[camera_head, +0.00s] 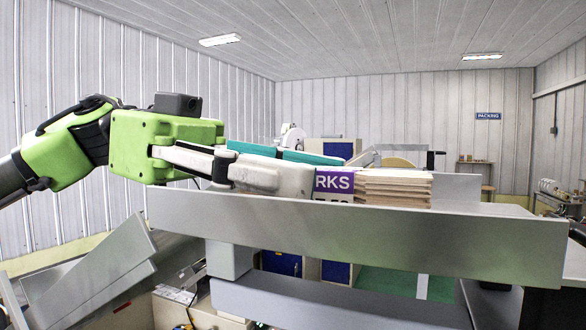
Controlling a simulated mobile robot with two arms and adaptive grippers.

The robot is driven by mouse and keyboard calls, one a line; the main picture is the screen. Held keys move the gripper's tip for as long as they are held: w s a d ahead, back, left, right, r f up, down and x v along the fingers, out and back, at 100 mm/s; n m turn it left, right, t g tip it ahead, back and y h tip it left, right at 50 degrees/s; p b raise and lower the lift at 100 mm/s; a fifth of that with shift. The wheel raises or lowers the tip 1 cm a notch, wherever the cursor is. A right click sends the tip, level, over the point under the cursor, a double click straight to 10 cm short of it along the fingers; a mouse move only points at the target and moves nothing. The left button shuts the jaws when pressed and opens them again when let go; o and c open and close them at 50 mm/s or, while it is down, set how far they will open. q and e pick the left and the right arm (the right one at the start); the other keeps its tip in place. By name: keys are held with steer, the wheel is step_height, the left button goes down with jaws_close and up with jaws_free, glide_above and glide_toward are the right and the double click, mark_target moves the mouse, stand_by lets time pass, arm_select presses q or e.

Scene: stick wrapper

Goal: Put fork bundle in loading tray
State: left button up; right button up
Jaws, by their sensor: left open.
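The fork bundle (392,187) is a stack of light wooden pieces with a purple label reading "RKS". It lies lengthwise at the grey loading tray (400,238), behind the tray's long front wall, which hides its underside. My green left gripper (318,168) reaches in from the left, just above the tray's front wall. Its jaws are open, with the grey near finger in front of the bundle's left part and a teal-edged finger behind. The near finger hides that part of the bundle, and I cannot tell whether either finger touches it.
Tilted grey metal panels (95,272) stand at the lower left. A grey plate (456,189) rises just right of the bundle. Machinery (335,148) stands behind the tray. A small wooden table (474,172) is far back by the wall.

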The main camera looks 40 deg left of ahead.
arm_select(q)
steer(key=shift+r, duration=0.2)
steer(key=shift+a, duration=0.25)
steer(key=b+v, duration=0.3)
steer(key=v, duration=0.8)
steer(key=shift+a+f, duration=0.1)
steer(key=shift+a, duration=0.1)
stand_by(0.5)
